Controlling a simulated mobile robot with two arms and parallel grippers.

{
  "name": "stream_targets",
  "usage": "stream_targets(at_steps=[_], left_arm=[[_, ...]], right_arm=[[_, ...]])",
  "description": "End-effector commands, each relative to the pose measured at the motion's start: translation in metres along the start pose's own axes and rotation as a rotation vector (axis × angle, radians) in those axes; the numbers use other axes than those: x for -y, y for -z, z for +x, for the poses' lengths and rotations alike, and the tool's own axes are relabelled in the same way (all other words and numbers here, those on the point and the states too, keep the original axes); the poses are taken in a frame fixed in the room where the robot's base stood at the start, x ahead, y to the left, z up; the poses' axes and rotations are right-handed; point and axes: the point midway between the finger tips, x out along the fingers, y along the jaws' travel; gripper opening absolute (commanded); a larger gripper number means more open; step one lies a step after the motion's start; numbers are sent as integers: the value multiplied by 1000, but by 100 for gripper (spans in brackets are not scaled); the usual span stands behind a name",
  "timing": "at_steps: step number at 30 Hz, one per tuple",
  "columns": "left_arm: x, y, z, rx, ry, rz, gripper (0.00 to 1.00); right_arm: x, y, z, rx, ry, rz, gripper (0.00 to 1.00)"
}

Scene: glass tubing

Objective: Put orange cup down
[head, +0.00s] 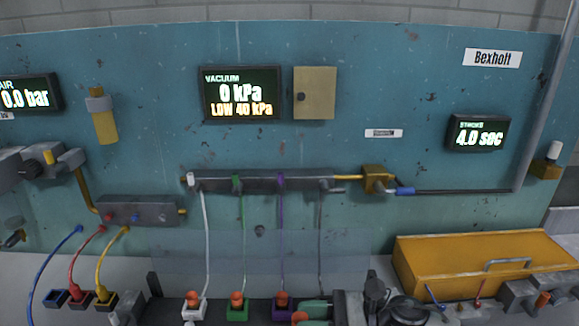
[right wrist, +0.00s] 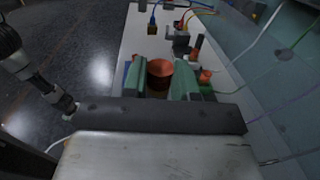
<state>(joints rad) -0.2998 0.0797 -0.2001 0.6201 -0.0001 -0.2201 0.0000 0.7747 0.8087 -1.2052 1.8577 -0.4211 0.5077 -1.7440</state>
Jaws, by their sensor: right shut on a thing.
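An orange cup (right wrist: 160,73) sits between the two green-padded fingers of my right gripper (right wrist: 160,85) in the right wrist view. My right gripper (head: 309,313) also shows at the bottom edge of the head view, shut on the orange cup (head: 298,317). It is just right of the purple block (head: 283,311). Whether the cup's underside touches anything is hidden. My left gripper is not in view.
Orange-topped pieces stand on a white block (head: 194,310), a green block (head: 238,312) and the purple block. Hoses hang to them from a grey manifold (head: 260,182). A clear panel (head: 330,255) stands behind. A yellow box (head: 480,252) is at right.

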Motion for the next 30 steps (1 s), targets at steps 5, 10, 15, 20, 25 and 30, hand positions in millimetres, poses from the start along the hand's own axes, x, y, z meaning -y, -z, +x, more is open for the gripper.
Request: stream_targets(at_steps=[5,10,15,20,25,30], left_arm=[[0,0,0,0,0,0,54],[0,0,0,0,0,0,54],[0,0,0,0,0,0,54],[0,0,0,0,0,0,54],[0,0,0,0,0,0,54],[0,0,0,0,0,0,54]], right_arm=[[-17,14,17,5,157,8,6],[-25,22,14,4,410,10,6],[-26,28,-12,2,699,13,6],[-27,33,-41,1,909,14,6],[-32,39,-79,-2,1125,11,6],[-42,44,-118,-3,1320,7,6]])
